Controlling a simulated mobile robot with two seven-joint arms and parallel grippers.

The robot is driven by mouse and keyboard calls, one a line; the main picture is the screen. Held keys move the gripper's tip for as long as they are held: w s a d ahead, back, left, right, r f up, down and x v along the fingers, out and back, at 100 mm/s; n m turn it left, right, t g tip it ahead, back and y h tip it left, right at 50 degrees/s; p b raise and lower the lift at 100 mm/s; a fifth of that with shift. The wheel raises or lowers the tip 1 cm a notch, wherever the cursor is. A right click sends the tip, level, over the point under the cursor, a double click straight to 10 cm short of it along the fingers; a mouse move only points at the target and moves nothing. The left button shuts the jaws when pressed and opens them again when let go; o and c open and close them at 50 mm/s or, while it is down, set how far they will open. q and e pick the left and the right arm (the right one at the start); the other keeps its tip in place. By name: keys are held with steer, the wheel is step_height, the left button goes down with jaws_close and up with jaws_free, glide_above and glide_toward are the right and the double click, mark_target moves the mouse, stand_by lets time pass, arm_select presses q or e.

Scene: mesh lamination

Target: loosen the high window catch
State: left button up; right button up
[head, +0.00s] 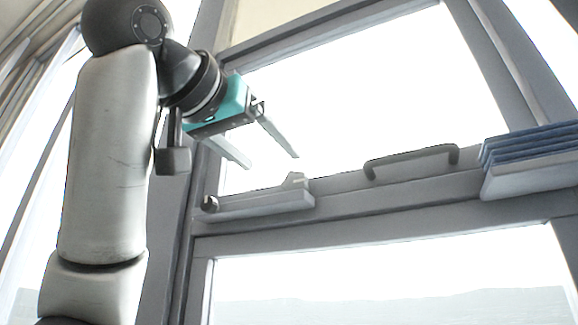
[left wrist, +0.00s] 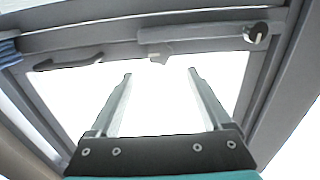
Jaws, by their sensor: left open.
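The window catch looks like a grey bar (head: 255,205) on the frame's cross rail, with a small pale tab (head: 295,180) at its right end and a dark round knob (head: 209,203) at its left end. In the left wrist view the tab (left wrist: 160,56) lies just beyond the fingertips, and the knob (left wrist: 257,32) is at upper right. My left gripper (head: 272,160) is open and empty, its two fingers apart and pointing toward the tab. In the left wrist view the gripper (left wrist: 160,73) frames the tab between its tips; contact is not seen. My right gripper is not in view.
A grey pull handle (head: 410,160) sits on the same rail to the right; it also shows in the left wrist view (left wrist: 68,61). A blue slatted stack (head: 530,146) is at the far right. Window frame posts (head: 480,50) surround bright panes.

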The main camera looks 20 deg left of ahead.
mark_target(293, 180)
arm_select(q)
steer(key=w+p, duration=0.1)
steer(key=w, duration=0.7)
steer(key=shift+w+d, duration=0.15)
